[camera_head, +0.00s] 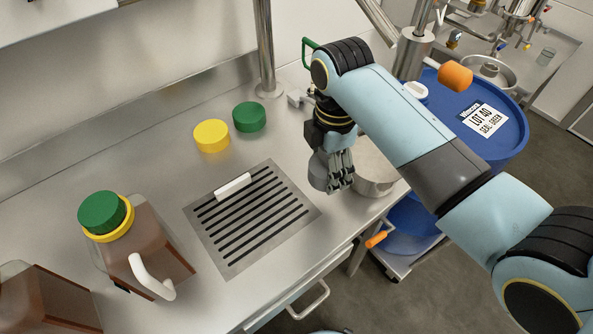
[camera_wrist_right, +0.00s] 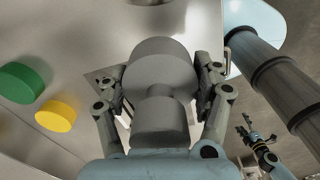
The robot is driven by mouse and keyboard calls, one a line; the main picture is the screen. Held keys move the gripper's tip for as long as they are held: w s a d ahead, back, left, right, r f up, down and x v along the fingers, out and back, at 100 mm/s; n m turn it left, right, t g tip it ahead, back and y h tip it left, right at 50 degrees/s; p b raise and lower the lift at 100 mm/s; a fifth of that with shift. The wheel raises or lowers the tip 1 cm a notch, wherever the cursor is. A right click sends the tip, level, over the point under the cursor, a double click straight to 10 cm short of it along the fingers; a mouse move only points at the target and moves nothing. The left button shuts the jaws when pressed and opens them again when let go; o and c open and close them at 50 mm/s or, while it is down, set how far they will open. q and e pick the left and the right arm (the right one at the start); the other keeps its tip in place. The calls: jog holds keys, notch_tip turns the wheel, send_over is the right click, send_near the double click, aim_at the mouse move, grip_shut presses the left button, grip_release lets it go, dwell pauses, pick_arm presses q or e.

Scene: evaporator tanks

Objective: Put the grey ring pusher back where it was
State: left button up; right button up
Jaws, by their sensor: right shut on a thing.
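My right gripper (camera_head: 340,172) is shut on the grey ring pusher (camera_head: 318,171), above the counter between the slotted drain grate and the steel pot. In the right wrist view the pusher (camera_wrist_right: 160,70) sits between both fingers, with a wide round head, a narrow neck and a second thick part. In the head view the fingers hide part of it. I cannot tell whether its lower end touches the counter. What looks like my left gripper (camera_wrist_right: 246,128) is small at the lower right of the wrist view; its jaws are unclear.
The slotted grate (camera_head: 212,243) has a white bar (camera_head: 233,186) on it. A yellow cap (camera_head: 211,135) and green cap (camera_head: 249,117) lie behind it. A steel pot (camera_head: 378,178) stands right of the gripper. A capped brown jug (camera_head: 150,250) stands front left. A blue drum (camera_head: 500,150) is beyond.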

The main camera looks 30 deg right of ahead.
jog(key=b, duration=0.1)
send_over(297, 182)
notch_tip(297, 182, down, 4)
jog(key=shift+s+f, duration=0.15)
jog(key=shift+f, duration=0.1)
jog(key=shift+w+f, duration=0.1)
jog(key=shift+w, duration=0.1)
notch_tip(297, 182, down, 3)
jog(key=shift+f+b, duration=0.2)
jog(key=shift+b, duration=0.4)
jog(key=shift+f, duration=0.25)
jog(key=shift+f, duration=0.15)
jog(key=o, duration=1.3)
jog(key=shift+c, duration=0.2)
notch_tip(297, 182, up, 12)
jog(key=p, duration=0.2)
